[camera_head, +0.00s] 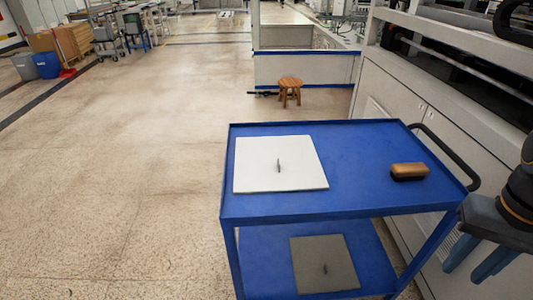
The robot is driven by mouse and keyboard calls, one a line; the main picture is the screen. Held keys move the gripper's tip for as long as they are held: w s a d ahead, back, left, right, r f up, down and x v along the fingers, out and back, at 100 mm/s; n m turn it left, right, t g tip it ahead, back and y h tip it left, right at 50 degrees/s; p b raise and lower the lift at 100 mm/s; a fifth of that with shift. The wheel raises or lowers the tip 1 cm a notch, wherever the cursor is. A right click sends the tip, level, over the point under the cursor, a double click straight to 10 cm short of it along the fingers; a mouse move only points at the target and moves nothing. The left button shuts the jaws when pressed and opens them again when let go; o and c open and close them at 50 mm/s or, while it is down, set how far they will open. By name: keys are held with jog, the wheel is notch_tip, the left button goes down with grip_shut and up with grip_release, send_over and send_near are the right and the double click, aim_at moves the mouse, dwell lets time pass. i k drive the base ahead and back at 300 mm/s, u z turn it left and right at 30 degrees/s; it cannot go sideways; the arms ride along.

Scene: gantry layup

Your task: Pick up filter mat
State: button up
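A flat white square mat (274,178), which looks like the filter mat, lies on the left part of the blue cart's (355,150) top shelf. A small dark upright tab stands near its middle. A smaller grey square mat (312,256) with a similar dark tab lies on the lower shelf; I cannot tell for certain which mat is the filter mat. My gripper (466,270) is at the right edge of the view, beside the cart's right side and apart from both mats. Its two blue-grey fingers are spread with nothing visible between them.
A brown brush-like block (409,170) lies on the right of the top shelf. A black handle (448,155) sticks out at the cart's right end. A large machine (400,105) stands behind the cart on the right. A wooden stool (290,86) stands beyond. The left floor is clear.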

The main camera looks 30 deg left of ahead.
aim_at(268, 164)
jog(key=u, duration=0.8)
jog(key=i, duration=0.85)
jog(key=u, duration=0.85)
